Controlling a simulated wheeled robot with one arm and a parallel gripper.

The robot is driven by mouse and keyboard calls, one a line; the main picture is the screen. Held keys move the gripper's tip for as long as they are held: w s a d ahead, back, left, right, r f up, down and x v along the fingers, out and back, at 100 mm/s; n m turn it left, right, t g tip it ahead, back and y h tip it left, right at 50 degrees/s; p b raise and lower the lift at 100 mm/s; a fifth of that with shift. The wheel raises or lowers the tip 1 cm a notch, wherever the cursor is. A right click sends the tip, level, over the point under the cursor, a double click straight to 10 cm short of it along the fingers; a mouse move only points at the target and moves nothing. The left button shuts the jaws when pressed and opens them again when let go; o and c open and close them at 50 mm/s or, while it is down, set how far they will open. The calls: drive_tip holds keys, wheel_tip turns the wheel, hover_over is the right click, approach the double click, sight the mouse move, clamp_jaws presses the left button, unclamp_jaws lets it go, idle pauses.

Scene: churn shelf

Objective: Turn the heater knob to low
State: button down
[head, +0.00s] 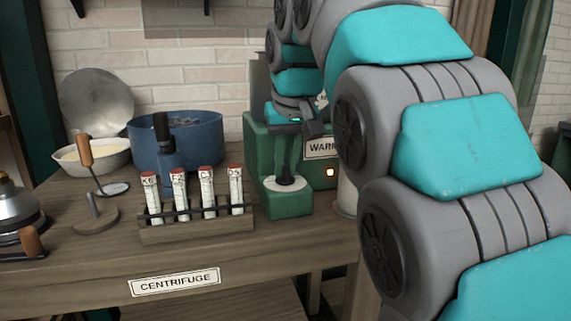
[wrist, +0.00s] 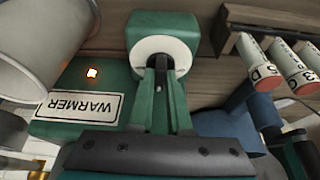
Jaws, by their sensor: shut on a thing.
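The green heater, labelled WARMER (head: 258,150), stands at the back of the bench, and its lit orange lamp (head: 330,172) shows beside the label. Its black knob (wrist: 161,63) sits on a white round dial (wrist: 181,47) on the top of the low front block. My gripper (head: 286,172) points down onto the knob and is shut on it. In the wrist view, my gripper's two fingers (wrist: 161,75) close around the knob from both sides. The knob is mostly hidden by the fingers, and I cannot read any marks on the dial.
A rack (head: 195,228) of several red-capped tubes stands just left of the heater. A blue pot (head: 205,135), a bowl (head: 112,158) and a wooden-handled tool (head: 85,152) are further left. A pale container (wrist: 35,40) stands close on the heater's other side.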

idle(0.3)
drive_tip(key=c, duration=0.9)
unclamp_jaws()
drive_tip(key=shift+o, duration=0.2)
drive_tip(key=shift+r, duration=0.1)
